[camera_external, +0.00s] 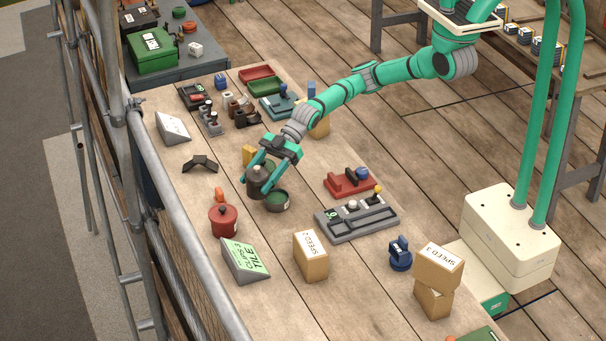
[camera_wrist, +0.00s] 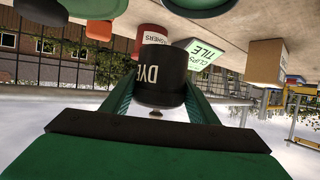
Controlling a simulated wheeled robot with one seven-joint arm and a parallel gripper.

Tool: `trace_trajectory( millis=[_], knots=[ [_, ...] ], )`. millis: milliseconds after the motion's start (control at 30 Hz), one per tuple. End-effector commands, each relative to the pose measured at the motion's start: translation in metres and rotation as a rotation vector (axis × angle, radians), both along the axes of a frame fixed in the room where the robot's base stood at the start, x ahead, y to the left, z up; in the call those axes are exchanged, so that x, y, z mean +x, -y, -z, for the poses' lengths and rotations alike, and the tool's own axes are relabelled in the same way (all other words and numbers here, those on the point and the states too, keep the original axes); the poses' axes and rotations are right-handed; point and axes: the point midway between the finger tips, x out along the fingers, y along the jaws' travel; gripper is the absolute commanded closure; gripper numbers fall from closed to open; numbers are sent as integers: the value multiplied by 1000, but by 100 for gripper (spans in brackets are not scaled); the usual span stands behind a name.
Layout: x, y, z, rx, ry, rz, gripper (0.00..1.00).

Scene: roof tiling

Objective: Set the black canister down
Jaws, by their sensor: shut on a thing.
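The black canister (camera_external: 257,182) is in my gripper (camera_external: 262,172) over the wooden table, just left of a dark green round pot. In the wrist view the black canister (camera_wrist: 156,72) shows light lettering that begins "DY", and it sits between the two green fingers of my gripper (camera_wrist: 157,98). The fingers are shut on its sides. The wrist view looks upside down. I cannot tell whether the canister's base touches the table.
The green pot (camera_external: 276,201) stands close on the right, and a red lidded pot (camera_external: 223,220) is in front to the left. A tile clips sign (camera_external: 245,260), a cardboard box (camera_external: 311,256) and a grey tray (camera_external: 357,219) are nearby. Bare wood lies left of the canister.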

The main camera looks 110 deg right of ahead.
Motion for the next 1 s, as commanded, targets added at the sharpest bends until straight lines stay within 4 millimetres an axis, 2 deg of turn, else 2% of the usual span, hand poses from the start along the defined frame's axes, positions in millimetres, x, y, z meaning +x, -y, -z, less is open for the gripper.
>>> trace_trajectory(
  millis=[167, 300, 400, 767, 800, 867, 1000],
  knots=[
    [8, 0, 10, 1, 0, 0, 83],
    [6, 1, 30, 3, -2, 2, 83],
    [6, 0, 38, 1, -1, -1, 83],
    [6, 0, 41, 1, 0, 0, 83],
    [6, 0, 42, 1, 0, 0, 44],
    [6, 0, 41, 1, 0, 0, 30],
    [6, 0, 41, 1, 0, 0, 28]
  ],
)
